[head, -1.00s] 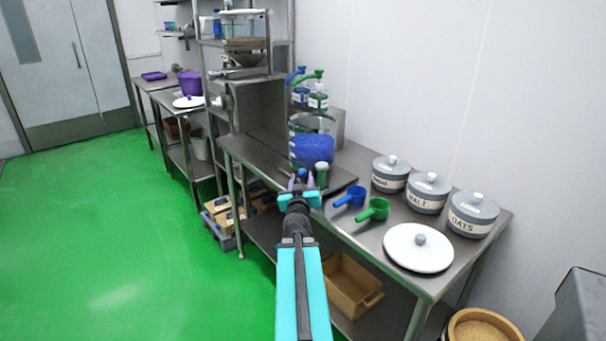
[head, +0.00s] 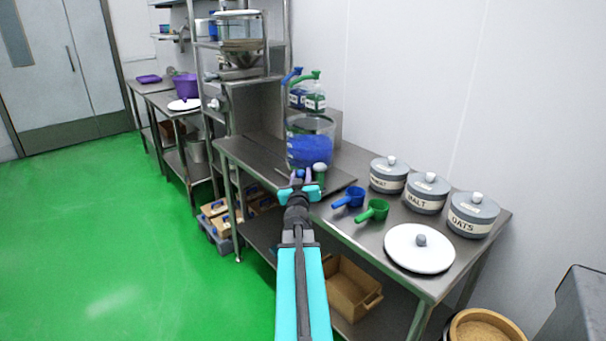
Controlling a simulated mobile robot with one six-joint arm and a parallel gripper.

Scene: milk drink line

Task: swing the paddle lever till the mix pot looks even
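The mix pot looks to be the clear vessel (head: 310,126) at the back of the steel table, with an all-blue mix (head: 309,151) in its lower part. A pale round knob (head: 320,168) on a greenish stem, perhaps the paddle lever, stands in front of the pot. My gripper (head: 301,177) is at the near side of the pot, just left of the knob. Its thin fingers point up towards the pot and look apart, but they are small. I cannot tell whether they touch the knob or hold anything.
Blue (head: 348,197) and green (head: 374,210) scoops lie right of my gripper. Lidded jars (head: 427,194) and a white lid (head: 419,249) fill the table's right side. Two pump bottles (head: 314,97) stand behind the pot. Green floor (head: 110,240) is open at left.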

